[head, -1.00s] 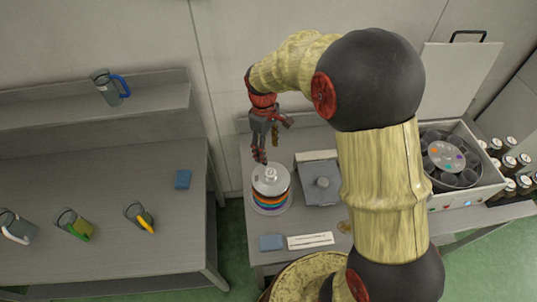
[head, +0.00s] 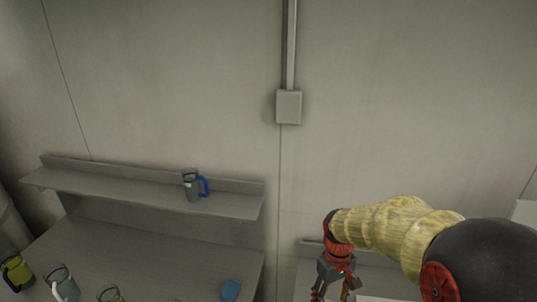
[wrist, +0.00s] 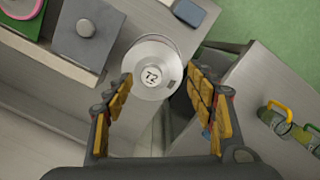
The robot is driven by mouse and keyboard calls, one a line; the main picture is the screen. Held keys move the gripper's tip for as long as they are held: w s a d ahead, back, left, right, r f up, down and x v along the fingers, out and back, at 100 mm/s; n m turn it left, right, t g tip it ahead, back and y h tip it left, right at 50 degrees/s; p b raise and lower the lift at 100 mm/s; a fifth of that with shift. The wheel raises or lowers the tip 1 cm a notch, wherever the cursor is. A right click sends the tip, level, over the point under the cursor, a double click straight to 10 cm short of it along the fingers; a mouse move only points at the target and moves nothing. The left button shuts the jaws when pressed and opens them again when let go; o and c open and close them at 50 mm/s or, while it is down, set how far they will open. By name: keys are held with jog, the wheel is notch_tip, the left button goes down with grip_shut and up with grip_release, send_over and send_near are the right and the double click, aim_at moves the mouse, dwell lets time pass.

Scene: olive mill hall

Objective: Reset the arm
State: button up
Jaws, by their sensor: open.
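My gripper (head: 333,290) is at the lower right of the head view, its fingertips cut off by the bottom edge. In the wrist view my gripper (wrist: 160,78) is open, with yellow-padded fingers apart. A round metal piece marked "T2" (wrist: 152,66) shows between and beyond the fingertips in the wrist view. Nothing is held between the pads. I cannot tell how far the metal piece is from the fingertips.
A shelf (head: 120,183) on the left bears a blue-handled mug (head: 192,186). Several mugs stand on the left table, including a yellow one (head: 18,272). A grey block with a knob (wrist: 90,38) is beside the metal piece.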

jog(key=s+r+m+t+b, duration=0.2)
jog(key=s+r+t+b, duration=0.1)
jog(key=s+b, duration=0.4)
jog(key=s+r+m+t+b, duration=0.2)
jog(key=s+b, duration=0.4)
jog(key=s, duration=0.4)
jog(key=shift+s+d+r+t+b, duration=0.3)
jog(key=shift+s+r+t+b, duration=0.15)
jog(key=shift+t, duration=0.55)
jog(key=shift+w+r, duration=0.1)
jog(key=shift+c, duration=0.8)
